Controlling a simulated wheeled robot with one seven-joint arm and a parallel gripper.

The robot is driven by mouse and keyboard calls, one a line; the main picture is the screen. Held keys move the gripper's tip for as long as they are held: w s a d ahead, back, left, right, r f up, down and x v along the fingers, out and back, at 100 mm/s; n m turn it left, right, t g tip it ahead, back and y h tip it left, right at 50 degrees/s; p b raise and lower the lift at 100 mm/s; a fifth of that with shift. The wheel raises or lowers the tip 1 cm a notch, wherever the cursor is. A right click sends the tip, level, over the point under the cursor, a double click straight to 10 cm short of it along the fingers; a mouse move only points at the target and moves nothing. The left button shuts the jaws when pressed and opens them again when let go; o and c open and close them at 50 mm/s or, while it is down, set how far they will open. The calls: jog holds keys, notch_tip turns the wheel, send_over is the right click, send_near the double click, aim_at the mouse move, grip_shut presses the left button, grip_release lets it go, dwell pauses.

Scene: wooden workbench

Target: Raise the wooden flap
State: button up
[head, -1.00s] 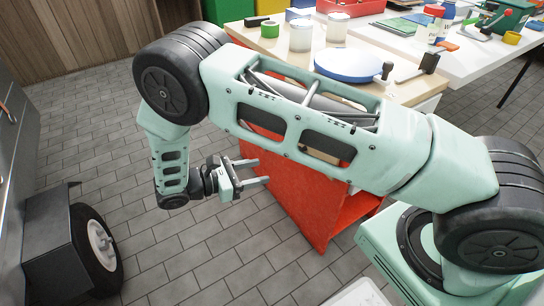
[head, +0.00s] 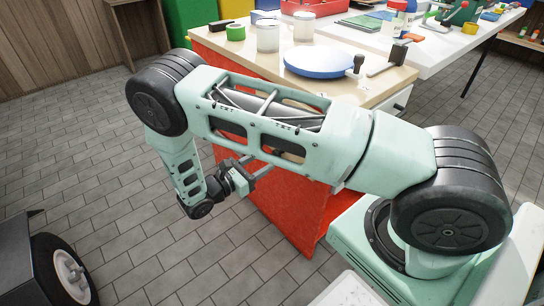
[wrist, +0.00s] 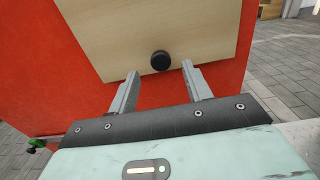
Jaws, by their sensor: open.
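The wooden flap (wrist: 120,35) is a pale panel against the red side of the workbench in the wrist view. A round black knob (wrist: 160,61) sits near its lower edge. My gripper (wrist: 162,78) is open and empty. Its two fingers point toward the flap, one on each side of the knob in the picture, with the knob just beyond the tips. I cannot tell the exact gap. In the head view my gripper (head: 258,165) is beside the red bench side, and my arm hides most of the flap.
The red workbench (head: 300,205) has a wooden top carrying a blue round plate (head: 320,64), jars (head: 268,36) and a green tape roll (head: 236,32). A black wheeled unit (head: 52,262) stands at lower left. Tiled floor (head: 120,225) is clear left of my gripper.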

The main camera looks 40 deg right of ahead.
jog(key=shift+d, duration=2.55)
grip_shut()
jog(key=shift+a, duration=0.1)
